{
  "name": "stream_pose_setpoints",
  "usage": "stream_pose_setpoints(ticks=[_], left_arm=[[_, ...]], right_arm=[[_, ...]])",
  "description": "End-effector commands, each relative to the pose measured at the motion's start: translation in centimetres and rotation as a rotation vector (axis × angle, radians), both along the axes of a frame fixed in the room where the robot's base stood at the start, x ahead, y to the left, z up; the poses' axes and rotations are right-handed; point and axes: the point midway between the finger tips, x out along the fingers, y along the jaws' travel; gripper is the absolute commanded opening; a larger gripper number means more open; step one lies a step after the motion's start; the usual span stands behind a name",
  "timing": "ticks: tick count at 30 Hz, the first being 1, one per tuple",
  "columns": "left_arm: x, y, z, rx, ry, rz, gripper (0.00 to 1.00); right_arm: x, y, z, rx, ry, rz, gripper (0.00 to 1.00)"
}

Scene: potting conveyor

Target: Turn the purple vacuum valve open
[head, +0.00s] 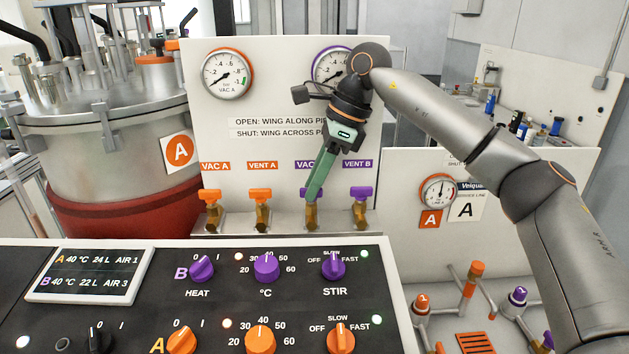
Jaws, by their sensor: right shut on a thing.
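The purple vacuum valve (311,216) stands third in a row of brass valves on the white panel, below the partly hidden purple VAC label. My right gripper (314,192) reaches down to it from above, its green fingers shut on the purple wing. The fingers cover most of the wing, so I cannot tell its angle. My left gripper is not in view.
The purple VENT B valve (361,194) is close on the right, and the orange VENT A valve (262,196) on the left. The orange VAC A valve (209,196) is farther left. A black control panel (130,320) with knobs lies in front.

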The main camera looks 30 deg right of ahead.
Motion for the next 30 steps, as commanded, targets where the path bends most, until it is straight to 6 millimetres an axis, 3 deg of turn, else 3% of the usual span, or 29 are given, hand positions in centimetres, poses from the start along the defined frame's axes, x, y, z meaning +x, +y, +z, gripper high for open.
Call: stream_pose_setpoints(ticks=[14, 30], left_arm=[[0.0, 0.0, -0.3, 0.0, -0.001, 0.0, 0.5], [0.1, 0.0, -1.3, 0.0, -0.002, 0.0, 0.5]], right_arm=[[-0.1, 0.1, -0.1, 0.0, 0.0, -0.104, 0.0], [-0.3, 0.3, -0.1, -0.001, -0.002, -0.58, 0.0]])
